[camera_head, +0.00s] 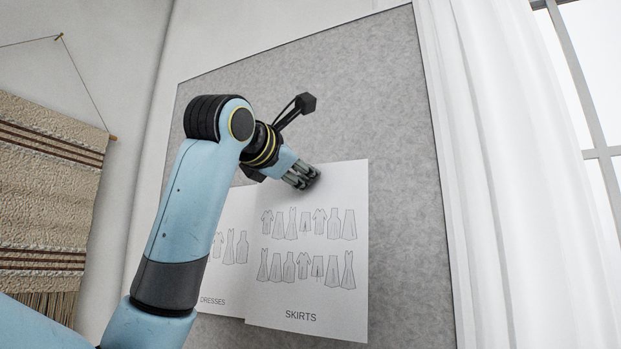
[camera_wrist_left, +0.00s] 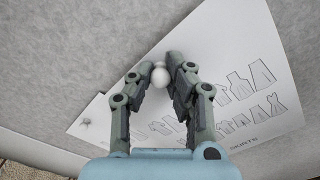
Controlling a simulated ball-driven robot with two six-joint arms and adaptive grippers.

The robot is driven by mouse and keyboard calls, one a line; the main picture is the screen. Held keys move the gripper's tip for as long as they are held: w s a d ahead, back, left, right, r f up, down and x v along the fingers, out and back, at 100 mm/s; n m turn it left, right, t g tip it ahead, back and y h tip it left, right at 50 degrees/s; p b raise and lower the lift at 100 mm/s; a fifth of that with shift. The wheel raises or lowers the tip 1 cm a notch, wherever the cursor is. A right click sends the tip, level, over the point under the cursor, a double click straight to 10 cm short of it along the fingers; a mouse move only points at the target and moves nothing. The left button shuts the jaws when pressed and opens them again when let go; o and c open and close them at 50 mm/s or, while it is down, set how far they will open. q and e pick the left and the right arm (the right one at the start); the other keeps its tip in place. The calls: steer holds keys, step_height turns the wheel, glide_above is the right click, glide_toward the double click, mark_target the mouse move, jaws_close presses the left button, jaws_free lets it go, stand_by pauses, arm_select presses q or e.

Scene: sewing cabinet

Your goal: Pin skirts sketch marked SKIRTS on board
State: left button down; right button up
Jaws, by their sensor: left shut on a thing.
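The SKIRTS sketch (camera_head: 310,245) is a white sheet with garment drawings, lying flat against the grey board (camera_head: 390,110) and overlapping the DRESSES sketch (camera_head: 230,215). It also shows in the left wrist view (camera_wrist_left: 225,75). My left gripper (camera_head: 308,178) is at the sheet's upper edge, close to the board. In the left wrist view its fingers (camera_wrist_left: 160,72) are shut on a small white round-headed thing (camera_wrist_left: 160,78) that looks like a pin. Whether the pin's point is in the board is hidden. My right gripper is not in view.
A white curtain (camera_head: 490,170) hangs right of the board. A woven wall hanging (camera_head: 50,190) is at the left. My left arm covers part of the DRESSES sketch. The board is bare above and right of the sheets.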

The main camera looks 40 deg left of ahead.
arm_select(q)
steer(key=shift+w+a, duration=0.1)
steer(key=shift+w, duration=0.65)
steer(key=w, duration=0.3)
steer(key=w+p, duration=0.1)
steer(key=w, duration=0.1)
steer(key=shift+a, duration=0.4)
steer(key=shift+w, duration=0.15)
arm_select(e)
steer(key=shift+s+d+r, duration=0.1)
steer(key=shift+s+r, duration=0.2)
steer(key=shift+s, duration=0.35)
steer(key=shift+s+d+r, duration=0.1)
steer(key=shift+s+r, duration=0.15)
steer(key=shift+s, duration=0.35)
arm_select(q)
steer(key=shift+w+a, duration=0.1)
steer(key=shift+w, duration=0.25)
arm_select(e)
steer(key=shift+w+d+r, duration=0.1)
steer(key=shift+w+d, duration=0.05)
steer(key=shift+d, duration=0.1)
arm_select(q)
steer(key=c, duration=1.2)
jaws_free()
steer(key=shift+s, duration=0.15)
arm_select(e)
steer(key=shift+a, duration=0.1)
